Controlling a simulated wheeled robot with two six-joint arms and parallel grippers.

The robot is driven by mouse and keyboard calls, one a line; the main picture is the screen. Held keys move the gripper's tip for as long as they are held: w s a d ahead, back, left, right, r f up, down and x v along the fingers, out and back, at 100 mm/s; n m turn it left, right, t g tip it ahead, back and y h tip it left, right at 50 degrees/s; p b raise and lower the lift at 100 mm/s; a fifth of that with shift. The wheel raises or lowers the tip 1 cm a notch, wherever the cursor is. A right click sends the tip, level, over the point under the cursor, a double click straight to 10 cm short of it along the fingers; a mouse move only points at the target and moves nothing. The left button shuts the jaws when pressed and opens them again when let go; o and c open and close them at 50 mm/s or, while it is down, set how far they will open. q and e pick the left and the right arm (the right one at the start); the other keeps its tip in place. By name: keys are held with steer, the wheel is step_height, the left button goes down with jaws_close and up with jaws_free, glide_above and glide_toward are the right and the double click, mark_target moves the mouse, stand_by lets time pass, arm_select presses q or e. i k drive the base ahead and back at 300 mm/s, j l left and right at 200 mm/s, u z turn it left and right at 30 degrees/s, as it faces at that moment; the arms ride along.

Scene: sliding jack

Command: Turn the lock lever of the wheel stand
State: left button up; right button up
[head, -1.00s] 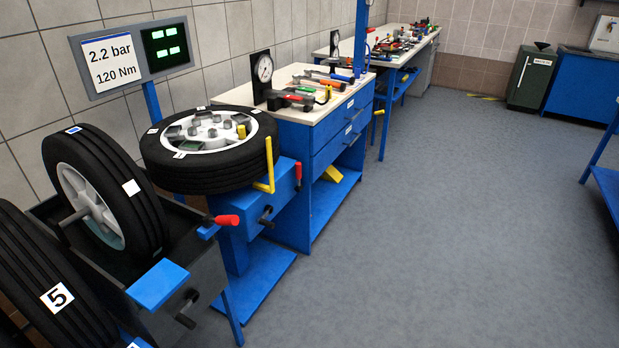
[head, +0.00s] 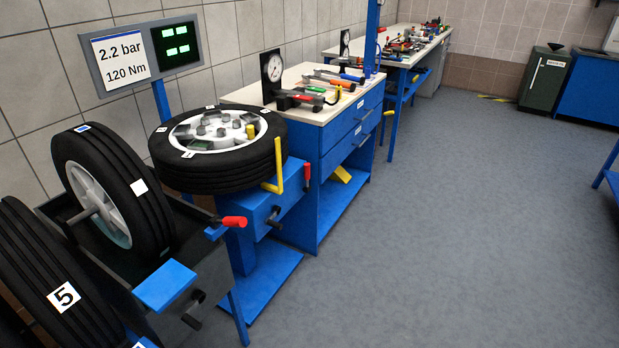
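The blue wheel stand (head: 262,212) is at the left middle of the head view. A wheel with a black tyre (head: 215,178) lies flat on top of it. A lever with a red grip (head: 235,221) sticks out sideways at the stand's near left. A second red grip (head: 307,172) stands upright at its right. I cannot tell which of the two is the lock lever. A yellow bracket (head: 278,178) and a dark crank handle (head: 273,216) are also on the stand. Neither of my grippers shows.
A rack with upright tyres (head: 115,195) stands at the near left, with a blue block (head: 165,285) on its edge. A tool cabinet (head: 330,145) with a gauge stands just behind the wheel stand. The grey floor (head: 450,230) to the right is free.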

mark_target(307, 188)
steer(key=i+l+u, duration=0.2)
steer(key=i+l, duration=0.45)
steer(key=l, duration=0.1)
